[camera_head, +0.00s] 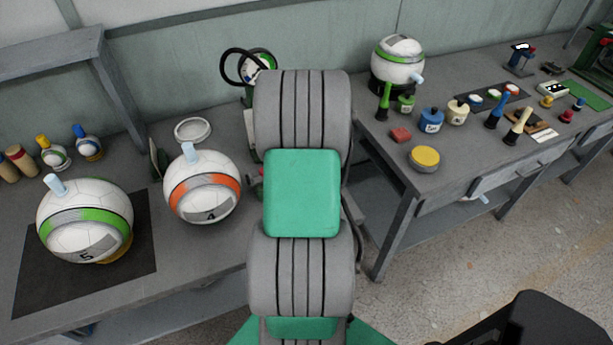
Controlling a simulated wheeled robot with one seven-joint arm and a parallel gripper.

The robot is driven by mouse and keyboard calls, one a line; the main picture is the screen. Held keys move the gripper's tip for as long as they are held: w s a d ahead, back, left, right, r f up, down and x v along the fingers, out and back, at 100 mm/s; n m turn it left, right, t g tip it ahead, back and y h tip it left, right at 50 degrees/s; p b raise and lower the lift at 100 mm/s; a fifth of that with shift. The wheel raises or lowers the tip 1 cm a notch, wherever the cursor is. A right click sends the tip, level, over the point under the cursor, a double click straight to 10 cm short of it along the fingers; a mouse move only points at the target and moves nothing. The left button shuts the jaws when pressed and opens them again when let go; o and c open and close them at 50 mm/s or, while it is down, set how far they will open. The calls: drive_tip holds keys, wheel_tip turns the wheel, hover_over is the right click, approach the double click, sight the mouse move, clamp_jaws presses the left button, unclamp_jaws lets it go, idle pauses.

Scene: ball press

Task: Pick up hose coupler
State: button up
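I cannot pick out the hose coupler for certain. A black looped hose (230,64) stands at the back of the left bench, by a small green, white and blue piece (262,62), both partly behind my arm. A small reddish part (256,178) shows at the left edge of my arm, too small to tell what it is. My grey and green arm rises through the middle of the view and hides what lies behind it. My gripper is not visible, so its state and its place relative to the coupler do not show.
The left bench holds a ball marked 5 (85,225) on a dark mat (40,285), an orange-banded ball marked 4 (203,190) and a white ring (193,130). The right bench (385,165) carries another ball (398,60), jars, stamps and a yellow-topped tin (424,158).

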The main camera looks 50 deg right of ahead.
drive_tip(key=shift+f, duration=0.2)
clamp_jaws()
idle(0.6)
